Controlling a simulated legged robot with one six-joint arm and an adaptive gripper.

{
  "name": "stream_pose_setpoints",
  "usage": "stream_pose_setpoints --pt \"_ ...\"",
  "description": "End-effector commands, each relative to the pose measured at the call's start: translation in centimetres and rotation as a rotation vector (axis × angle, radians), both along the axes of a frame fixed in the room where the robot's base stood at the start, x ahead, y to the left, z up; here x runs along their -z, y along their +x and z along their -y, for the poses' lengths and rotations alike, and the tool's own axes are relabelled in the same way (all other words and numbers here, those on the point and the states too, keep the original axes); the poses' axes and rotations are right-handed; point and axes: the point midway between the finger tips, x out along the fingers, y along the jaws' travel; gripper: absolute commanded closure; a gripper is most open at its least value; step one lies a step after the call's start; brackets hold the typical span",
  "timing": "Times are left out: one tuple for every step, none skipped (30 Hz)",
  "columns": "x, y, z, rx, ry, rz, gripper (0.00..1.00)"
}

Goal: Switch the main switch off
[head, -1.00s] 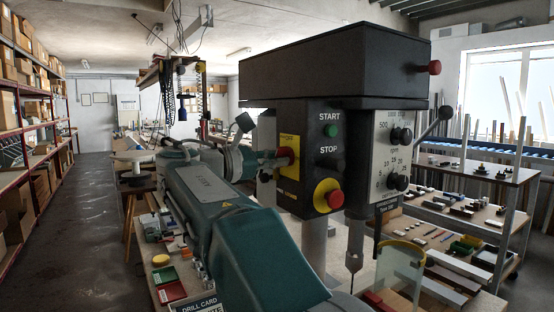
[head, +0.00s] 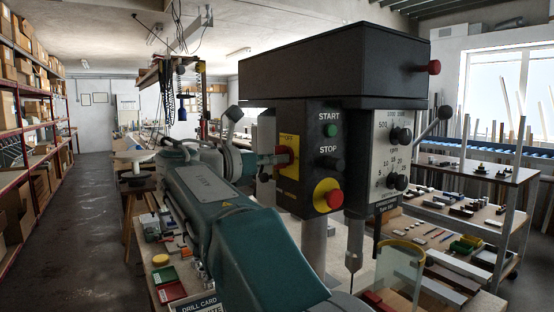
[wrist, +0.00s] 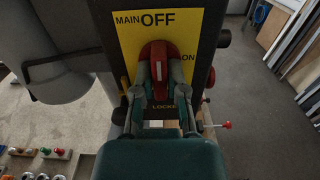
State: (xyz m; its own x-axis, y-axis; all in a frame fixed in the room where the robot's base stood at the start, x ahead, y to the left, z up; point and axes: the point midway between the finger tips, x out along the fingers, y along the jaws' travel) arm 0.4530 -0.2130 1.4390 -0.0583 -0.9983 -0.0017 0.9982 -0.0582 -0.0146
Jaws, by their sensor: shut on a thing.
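The main switch is a red rotary knob (wrist: 159,62) on a yellow plate (wrist: 190,25) on the side of the drill press's black head. In the wrist view the plate reads MAIN, OFF at the top, ON at the right and LOCKED, partly hidden, below. The knob's grip stands upright, its pale mark towards OFF. My gripper (wrist: 160,88) is shut on the knob, one finger on each side. In the head view my gripper (head: 268,160) reaches the red knob (head: 284,156) from the left; its fingers are small there and the knob is partly covered.
The drill press head (head: 335,70) carries a green START button (head: 331,130), a black STOP button (head: 330,163) and a red emergency button (head: 333,198) on a yellow disc. The drill chuck (head: 354,258) hangs below by a clear guard (head: 401,270). A shelf rack stands left.

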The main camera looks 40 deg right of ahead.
Motion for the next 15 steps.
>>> stream_pose_setpoints --pt "0.31 0.20 -0.08 -0.003 0.005 -0.008 1.00" --pt "0.31 0.20 -0.08 -0.003 0.005 -0.009 1.00" --pt "0.30 0.20 -0.08 -0.003 0.005 -0.009 1.00" --pt "0.30 0.20 -0.08 -0.003 0.005 -0.009 1.00" --pt "0.29 0.20 -0.08 -0.003 0.005 -0.008 1.00" --pt "0.29 0.20 -0.08 -0.003 0.005 -0.008 1.00" --pt "0.29 0.20 -0.08 -0.003 0.005 -0.008 1.00" --pt "0.28 0.20 -0.08 -0.003 0.005 -0.008 1.00" --pt "0.28 0.20 -0.08 -0.003 0.004 -0.008 1.00" --pt "0.28 0.20 -0.08 -0.003 0.004 -0.008 0.78" --pt "0.27 0.20 -0.08 -0.003 0.003 -0.007 0.65" --pt "0.26 0.19 -0.07 -0.003 0.003 -0.007 0.49" --pt "0.23 0.18 -0.07 -0.003 0.003 -0.006 0.49" --pt "0.21 0.16 -0.06 -0.003 0.002 -0.006 0.49" --pt "0.17 0.14 -0.05 -0.003 0.002 -0.005 0.49"
